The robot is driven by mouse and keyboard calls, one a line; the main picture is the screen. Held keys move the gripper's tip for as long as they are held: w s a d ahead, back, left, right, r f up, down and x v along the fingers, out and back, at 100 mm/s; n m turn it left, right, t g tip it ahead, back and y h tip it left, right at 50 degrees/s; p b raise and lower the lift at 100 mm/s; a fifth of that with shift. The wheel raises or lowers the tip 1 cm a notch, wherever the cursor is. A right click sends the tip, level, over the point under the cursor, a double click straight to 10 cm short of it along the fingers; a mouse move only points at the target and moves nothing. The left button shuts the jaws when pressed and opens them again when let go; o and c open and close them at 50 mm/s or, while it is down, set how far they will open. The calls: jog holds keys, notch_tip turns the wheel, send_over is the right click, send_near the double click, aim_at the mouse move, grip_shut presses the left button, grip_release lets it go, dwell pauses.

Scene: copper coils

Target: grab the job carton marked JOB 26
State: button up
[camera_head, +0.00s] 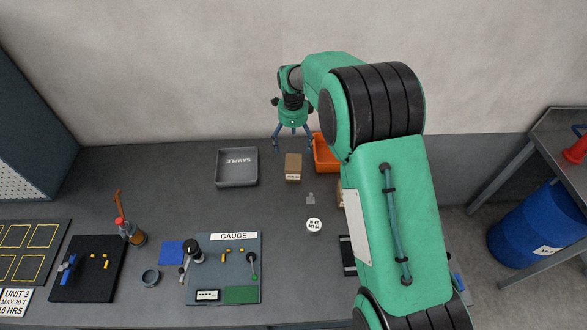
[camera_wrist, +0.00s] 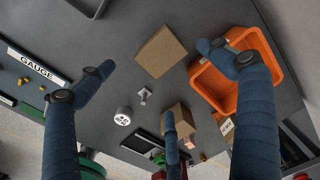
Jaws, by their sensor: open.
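A brown carton (camera_head: 293,163) with a white label on its front stands on the bench left of the orange bin; its label is too small to read. In the wrist view the same carton (camera_wrist: 160,52) lies between and beyond my fingertips, its label not visible. A second brown carton (camera_wrist: 179,119) stands nearer the bench front, partly behind my middle finger; the arm mostly hides it in the head view. A labelled piece of another box (camera_wrist: 227,127) shows by the right finger. My gripper (camera_head: 292,140) is open and empty, above and behind the first carton, fingers pointing down.
The orange bin (camera_head: 325,152) is right beside the first carton. A grey SAMPLE tray (camera_head: 237,181) stands to its left. A small grey weight (camera_head: 310,199) and a round white-topped item (camera_head: 314,225) stand in front. The GAUGE board (camera_head: 225,275) is front left.

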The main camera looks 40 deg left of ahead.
aim_at(294, 162)
jog(key=shift+f, duration=0.1)
jog(key=shift+f, duration=4.2)
jog(key=shift+f, duration=0.15)
jog(key=shift+f, duration=2.4)
jog(key=c, duration=1.6)
